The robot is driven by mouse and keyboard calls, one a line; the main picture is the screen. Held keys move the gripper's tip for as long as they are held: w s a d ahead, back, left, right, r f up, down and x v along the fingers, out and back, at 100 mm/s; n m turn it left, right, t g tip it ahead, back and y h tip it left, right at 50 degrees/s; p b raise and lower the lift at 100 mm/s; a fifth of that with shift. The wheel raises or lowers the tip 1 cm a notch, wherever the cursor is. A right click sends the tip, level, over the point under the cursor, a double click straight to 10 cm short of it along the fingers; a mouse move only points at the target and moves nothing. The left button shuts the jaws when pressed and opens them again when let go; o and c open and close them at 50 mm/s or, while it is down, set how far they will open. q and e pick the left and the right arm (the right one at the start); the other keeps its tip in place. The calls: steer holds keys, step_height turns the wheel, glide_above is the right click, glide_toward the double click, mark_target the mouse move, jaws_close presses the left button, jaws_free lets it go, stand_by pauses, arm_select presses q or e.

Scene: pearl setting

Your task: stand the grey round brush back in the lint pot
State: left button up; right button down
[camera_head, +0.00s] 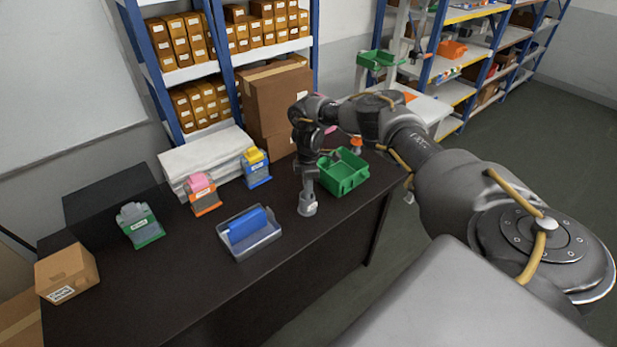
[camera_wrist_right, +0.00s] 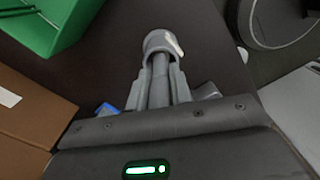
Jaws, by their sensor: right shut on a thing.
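My right gripper (camera_head: 309,178) points down over the table, right of the middle. In the right wrist view its fingers (camera_wrist_right: 160,88) are shut on a dark grey rod, which looks like the handle of the grey round brush (camera_wrist_right: 160,72). The rod's far end runs into the mouth of a light grey round pot (camera_wrist_right: 157,38) with a white mark, likely the lint pot. In the head view this pot (camera_head: 307,206) stands upright on the table directly below the fingers. How deep the brush sits is hidden. My left gripper is not in view.
A green bin (camera_head: 333,184) stands just right of the gripper. A grey tray (camera_head: 258,252) with a blue block (camera_head: 248,224) lies to the left. Several coloured holders and a cardboard box (camera_head: 67,272) stand further left. The dark table (camera_head: 190,285) is clear at the front.

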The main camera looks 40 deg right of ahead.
steer(key=shift+f, duration=0.4)
steer(key=c, duration=1.2)
jaws_free()
steer(key=shift+o, duration=0.2)
step_height(320, 180, up, 10)
steer(key=shift+b, duration=0.85)
steer(key=shift+r, duration=0.45)
steer(key=shift+f, duration=0.1)
